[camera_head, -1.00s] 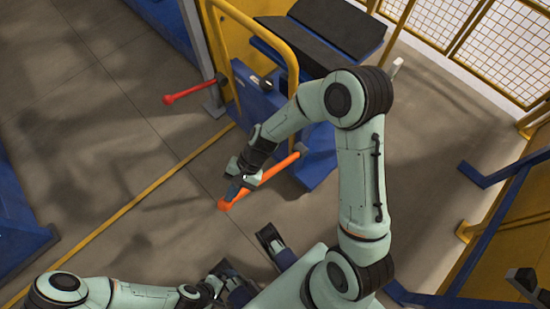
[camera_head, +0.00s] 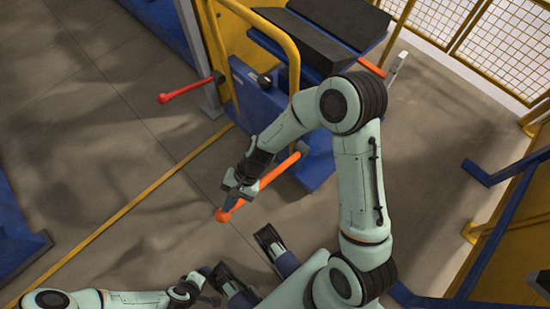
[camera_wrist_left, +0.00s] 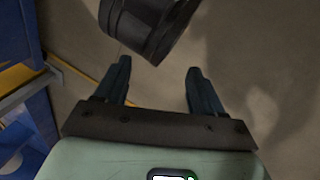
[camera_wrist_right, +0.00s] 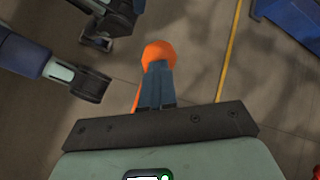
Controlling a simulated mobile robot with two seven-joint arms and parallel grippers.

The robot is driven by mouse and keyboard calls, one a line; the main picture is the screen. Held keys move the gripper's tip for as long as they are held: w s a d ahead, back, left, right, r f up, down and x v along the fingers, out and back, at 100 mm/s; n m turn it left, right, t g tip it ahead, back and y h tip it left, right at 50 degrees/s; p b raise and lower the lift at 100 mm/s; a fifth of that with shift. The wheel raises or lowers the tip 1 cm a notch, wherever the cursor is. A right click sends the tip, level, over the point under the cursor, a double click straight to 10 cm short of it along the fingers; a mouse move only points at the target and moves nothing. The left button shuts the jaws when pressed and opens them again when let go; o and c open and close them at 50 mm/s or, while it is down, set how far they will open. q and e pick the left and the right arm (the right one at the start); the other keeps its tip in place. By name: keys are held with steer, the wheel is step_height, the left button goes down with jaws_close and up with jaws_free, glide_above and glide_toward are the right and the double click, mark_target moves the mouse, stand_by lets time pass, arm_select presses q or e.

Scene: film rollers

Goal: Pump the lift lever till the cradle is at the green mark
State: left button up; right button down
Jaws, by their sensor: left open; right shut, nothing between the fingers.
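The lift lever is an orange bar (camera_head: 268,179) with a round knob (camera_head: 222,215) at its near end, running up to the blue lift base. My right gripper (camera_head: 229,204) is shut at the knob end; in the right wrist view its closed fingers (camera_wrist_right: 155,85) lie over the lever, with the orange knob (camera_wrist_right: 159,54) past their tips. The black-topped cradle (camera_head: 308,40) is above the blue base, partly behind a yellow rail. I cannot make out a green mark. My left gripper (camera_wrist_left: 157,88) is open and empty over the floor, low in the head view.
A red-handled lever (camera_head: 185,90) sticks out left of the lift. A yellow hoop rail (camera_head: 294,65) stands beside the cradle. Blue frames (camera_head: 20,245) are at left, a yellow mesh fence (camera_head: 475,25) at upper right. Floor between is clear.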

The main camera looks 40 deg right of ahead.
steer(key=d+r+p, duration=0.1)
steer(key=r+p, duration=0.1)
steer(key=r, duration=0.1)
steer(key=d+r+p, duration=0.1)
steer(key=r+p, duration=0.1)
steer(key=shift+w+d+r, duration=0.1)
steer(key=shift+w+d, duration=0.05)
steer(key=shift+d, duration=0.15)
arm_select(q)
steer(key=s+d+r+g+p, duration=0.1)
steer(key=s+r+p, duration=0.2)
steer(key=r+p, duration=0.2)
steer(key=s+d+r+g+h+p, duration=0.1)
steer(key=s+r+p, duration=0.3)
steer(key=r, duration=0.5)
steer(key=shift+s+d+m+g+p, duration=0.3)
steer(key=shift+d+g+p, duration=0.1)
steer(key=shift+d+g, duration=0.1)
arm_select(e)
steer(key=d+r, duration=0.6)
steer(key=r, duration=0.5)
steer(key=shift+w+r, duration=0.15)
steer(key=shift+w, duration=0.1)
arm_select(q)
steer(key=shift+f, duration=0.1)
